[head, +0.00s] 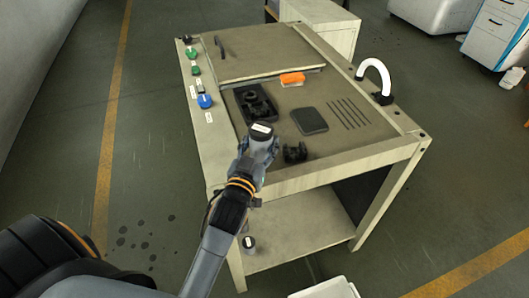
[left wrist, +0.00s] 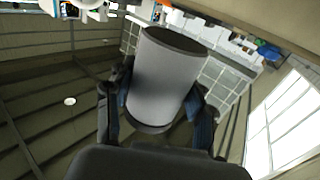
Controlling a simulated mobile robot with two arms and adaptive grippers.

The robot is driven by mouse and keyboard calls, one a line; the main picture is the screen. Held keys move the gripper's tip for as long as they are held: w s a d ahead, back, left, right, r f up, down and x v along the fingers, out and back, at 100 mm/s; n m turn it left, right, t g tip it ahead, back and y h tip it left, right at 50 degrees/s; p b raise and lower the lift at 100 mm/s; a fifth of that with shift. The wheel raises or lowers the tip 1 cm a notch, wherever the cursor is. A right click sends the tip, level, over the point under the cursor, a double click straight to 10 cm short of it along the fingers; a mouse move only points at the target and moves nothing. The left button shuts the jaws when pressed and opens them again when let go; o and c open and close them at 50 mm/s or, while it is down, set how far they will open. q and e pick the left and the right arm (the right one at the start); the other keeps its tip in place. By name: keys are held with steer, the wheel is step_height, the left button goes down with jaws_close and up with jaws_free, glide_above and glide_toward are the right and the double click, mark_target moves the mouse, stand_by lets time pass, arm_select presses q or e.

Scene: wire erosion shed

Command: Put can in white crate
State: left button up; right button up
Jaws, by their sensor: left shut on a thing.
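The can (head: 264,147) is a grey cylinder with a dark end. My left gripper (head: 252,164) is shut on it, above the front edge of the workbench. In the left wrist view the can (left wrist: 165,85) stands between the two dark fingers of my left gripper (left wrist: 160,110), tilted slightly. The fingers partly hide its sides. A white crate (head: 328,291) shows at the bottom edge of the head view, mostly cut off. It is apart from the can. My right gripper is not in view.
The workbench (head: 340,160) carries a black tray (head: 243,108), an orange block (head: 292,79), a dark flat pad (head: 309,121) and a small black part (head: 295,153). A small grey cylinder (head: 249,243) stands on its lower shelf.

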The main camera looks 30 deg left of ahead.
mark_target(265, 153)
arm_select(q)
steer(key=f, duration=0.1)
steer(key=d+f, duration=0.1)
steer(key=f, duration=0.1)
steer(key=shift+w+f, duration=0.15)
steer(key=shift+w, duration=0.05)
steer(key=shift+a+f, duration=0.1)
steer(key=shift+f, duration=0.25)
steer(key=shift+f, duration=0.1)
steer(key=o, duration=1.2)
steer(key=shift+c, duration=0.2)
